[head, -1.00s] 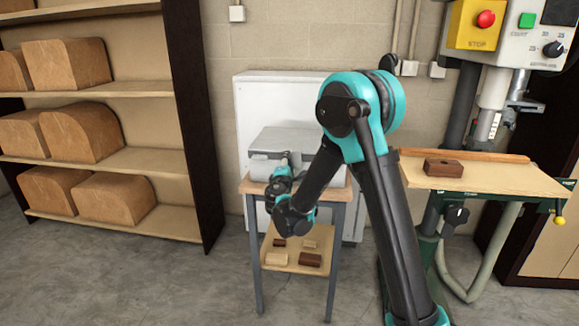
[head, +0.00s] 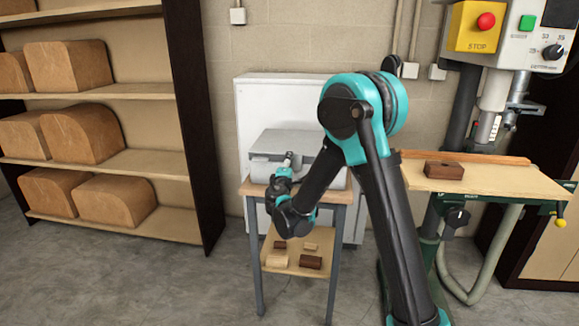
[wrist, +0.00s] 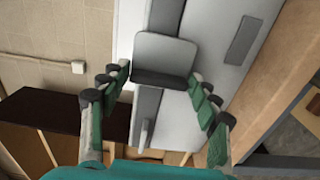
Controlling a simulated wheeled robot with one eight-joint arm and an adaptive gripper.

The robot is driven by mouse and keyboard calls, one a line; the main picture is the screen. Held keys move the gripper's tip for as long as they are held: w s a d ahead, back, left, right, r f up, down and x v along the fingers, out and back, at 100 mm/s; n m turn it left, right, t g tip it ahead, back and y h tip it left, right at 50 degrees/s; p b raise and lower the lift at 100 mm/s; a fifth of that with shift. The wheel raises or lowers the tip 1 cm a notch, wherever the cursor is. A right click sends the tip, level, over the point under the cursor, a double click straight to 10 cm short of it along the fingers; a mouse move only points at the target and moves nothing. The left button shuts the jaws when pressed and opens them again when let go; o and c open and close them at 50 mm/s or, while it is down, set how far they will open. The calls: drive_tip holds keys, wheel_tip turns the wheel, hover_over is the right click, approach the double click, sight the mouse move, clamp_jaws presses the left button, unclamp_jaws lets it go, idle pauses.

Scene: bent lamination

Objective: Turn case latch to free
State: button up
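The grey case (head: 300,140) lies shut on the small wooden-topped table (head: 338,195) in the head view. In the wrist view, the case (wrist: 215,50) runs diagonally behind my fingers. A grey latch plate with a dark lower edge (wrist: 165,55) stands out from its side, apparently the case latch. In the head view, my gripper (head: 288,160) is at the case's front left and is small and partly hidden by my wrist.
A white cabinet (head: 252,92) stands behind the table. Several small wooden blocks (head: 311,262) lie on the lower shelf. A shelf unit (head: 160,98) with large wooden forms is at left. A machine with a worktable (head: 490,180) is at right. Floor is open in front.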

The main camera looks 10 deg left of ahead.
drive_tip(key=shift+o, duration=1.3)
drive_tip(key=s, duration=1.2)
drive_tip(key=shift+a, duration=0.15)
drive_tip(key=s+d+f+m+g+h, duration=0.1)
drive_tip(key=s+d+f+m+g, duration=0.15)
drive_tip(key=d, duration=0.65)
drive_tip(key=s+d+f+m+g+h, duration=0.2)
drive_tip(key=d+m+g, duration=0.15)
drive_tip(key=d, duration=0.55)
drive_tip(key=s+d+f+m+g+h, duration=0.1)
drive_tip(key=s+d+f+m+g, duration=0.15)
drive_tip(key=d, duration=0.55)
drive_tip(key=s+d+f+m+g+y, duration=0.2)
drive_tip(key=s+f+m, duration=0.2)
drive_tip(key=s, duration=0.5)
drive_tip(key=s+d+f+m+g+y, duration=0.2)
drive_tip(key=s+d+f+m+g, duration=0.1)
drive_tip(key=s, duration=0.7)
drive_tip(key=shift+d+f+m+y, duration=0.3)
drive_tip(key=shift+f+m, duration=0.2)
drive_tip(key=shift+m, duration=0.45)
